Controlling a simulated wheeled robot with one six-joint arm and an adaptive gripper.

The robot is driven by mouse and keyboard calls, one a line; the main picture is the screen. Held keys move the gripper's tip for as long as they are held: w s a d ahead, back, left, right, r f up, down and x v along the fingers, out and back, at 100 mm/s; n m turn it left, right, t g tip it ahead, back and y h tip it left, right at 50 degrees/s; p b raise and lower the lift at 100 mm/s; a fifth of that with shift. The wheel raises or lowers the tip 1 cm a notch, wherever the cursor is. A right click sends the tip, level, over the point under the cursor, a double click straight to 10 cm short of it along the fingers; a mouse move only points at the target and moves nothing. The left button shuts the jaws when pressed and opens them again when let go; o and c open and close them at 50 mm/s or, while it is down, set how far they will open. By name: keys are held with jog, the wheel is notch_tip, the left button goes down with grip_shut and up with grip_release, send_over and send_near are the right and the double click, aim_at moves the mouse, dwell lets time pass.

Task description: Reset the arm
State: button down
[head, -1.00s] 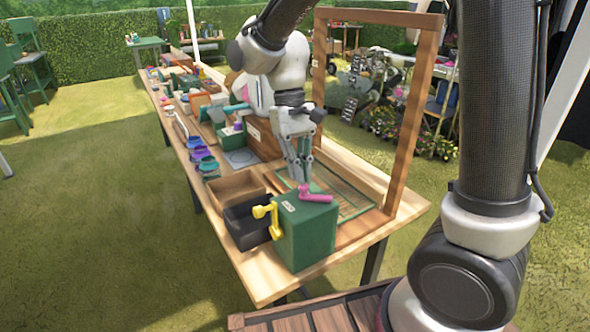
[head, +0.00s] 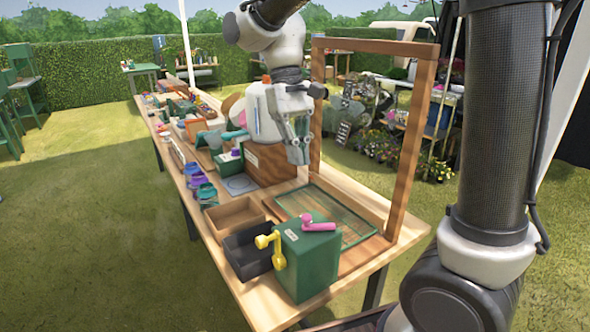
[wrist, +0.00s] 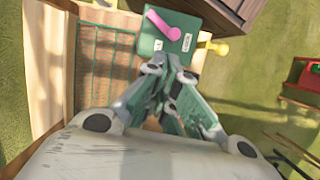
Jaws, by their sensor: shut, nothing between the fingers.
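My gripper (head: 299,150) is shut and empty. It hangs above the long wooden table (head: 262,296), in front of the wooden frame and clear of the things below. In the wrist view my gripper (wrist: 168,88) points toward the green box (wrist: 180,45). The green box (head: 308,265) stands at the table's near end, with a pink lever (head: 318,226) on top and a yellow handle (head: 268,240) on its left side. The pink lever (wrist: 163,24) and the yellow handle (wrist: 215,47) also show in the wrist view.
A black bin (head: 247,262) and a wooden tray (head: 232,218) sit left of the green box. A green mesh panel (head: 340,222) lies behind it. An upright wooden frame (head: 409,150) stands at the table's right edge. Grass (head: 90,240) lies open to the left.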

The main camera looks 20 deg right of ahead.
jog(key=shift+w+r, duration=0.1)
jog(key=shift+r, duration=0.05)
jog(key=s+d+m+t, duration=0.1)
jog(key=s+d+t, duration=0.2)
jog(key=s+d, duration=0.3)
jog(key=s+d+m+t, duration=0.1)
jog(key=s+d+t, duration=0.3)
jog(key=d, duration=0.9)
jog(key=s+r, duration=0.1)
jog(key=s, duration=0.2)
jog(key=shift+s+m+t+y, duration=0.3)
jog(key=shift+m+y, duration=0.1)
jog(key=shift+s+d, duration=0.1)
